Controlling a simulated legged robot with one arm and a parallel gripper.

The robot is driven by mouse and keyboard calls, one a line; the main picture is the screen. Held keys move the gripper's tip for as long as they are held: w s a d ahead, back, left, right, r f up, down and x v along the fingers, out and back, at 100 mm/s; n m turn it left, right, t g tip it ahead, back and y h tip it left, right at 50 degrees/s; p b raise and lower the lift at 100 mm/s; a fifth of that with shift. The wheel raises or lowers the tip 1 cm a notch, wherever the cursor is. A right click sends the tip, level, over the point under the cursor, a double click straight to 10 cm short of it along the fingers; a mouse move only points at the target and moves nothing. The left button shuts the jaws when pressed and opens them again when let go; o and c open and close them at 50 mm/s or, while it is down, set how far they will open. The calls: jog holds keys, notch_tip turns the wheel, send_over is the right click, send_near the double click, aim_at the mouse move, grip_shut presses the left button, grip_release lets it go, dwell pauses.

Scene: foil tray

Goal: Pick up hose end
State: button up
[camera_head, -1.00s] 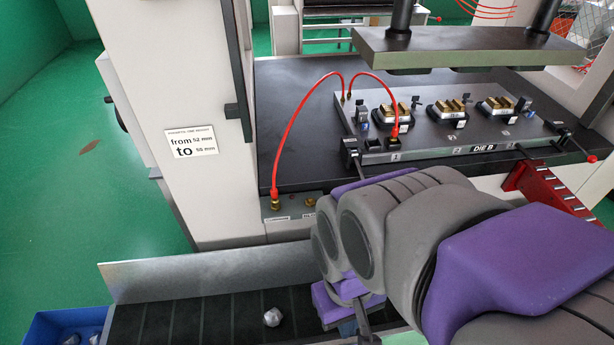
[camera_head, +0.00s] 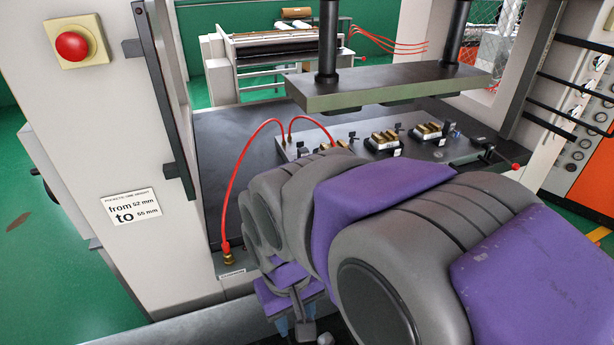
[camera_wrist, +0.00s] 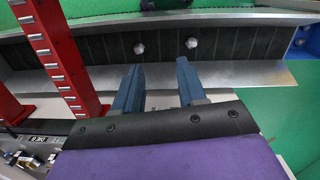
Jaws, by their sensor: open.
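A thin red hose (camera_head: 236,178) shows in the head view. Its lower end sits at a brass fitting (camera_head: 228,258) on the grey ledge at the front left of the press. From there it arcs up toward the back left of the die plate. A second red hose (camera_head: 313,134) loops across the die, its far end partly hidden by my arm. In the wrist view my gripper (camera_wrist: 158,77) is open, with nothing between its two blue fingers, above the conveyor side. No hose shows in the wrist view. In the head view my fingers are low, right of the fitting.
The press's left post (camera_head: 110,130) carries a red button (camera_head: 71,46) and a size sign (camera_head: 131,207). A raised press plate (camera_head: 390,85) hangs over the die. The wrist view shows a conveyor (camera_wrist: 230,42) with two foil lumps (camera_wrist: 192,43) and a red rack (camera_wrist: 62,50).

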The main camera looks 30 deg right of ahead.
jog(key=shift+o, duration=1.1)
jog(key=w+d+r+m+t, duration=0.1)
jog(key=w+d, duration=0.1)
jog(key=w, duration=0.6)
jog(key=w+d+r+m, duration=0.1)
jog(key=w+d, duration=0.2)
jog(key=w, duration=0.5)
jog(key=shift+d+r+t+h+p, duration=0.2)
jog(key=shift+r+t+h+p, duration=0.1)
jog(key=shift+r+t+p, duration=0.1)
jog(key=w+d+f+m+t+h+p, duration=0.15)
jog(key=w+d+m, duration=0.45)
jog(key=w+d, duration=1.4)
jog(key=w+d+f+m+t+h, duration=0.1)
jog(key=w+d+h, duration=0.15)
jog(key=d, duration=0.35)
jog(key=w+d+f+m+h, duration=0.1)
jog(key=w+d, duration=0.2)
jog(key=d, duration=0.4)
jog(key=x, duration=1.1)
jog(key=shift+a+f+b, duration=0.25)
jog(key=shift+f+b, duration=0.15)
jog(key=shift+f, duration=0.1)
jog(key=shift+w+d+f, duration=0.1)
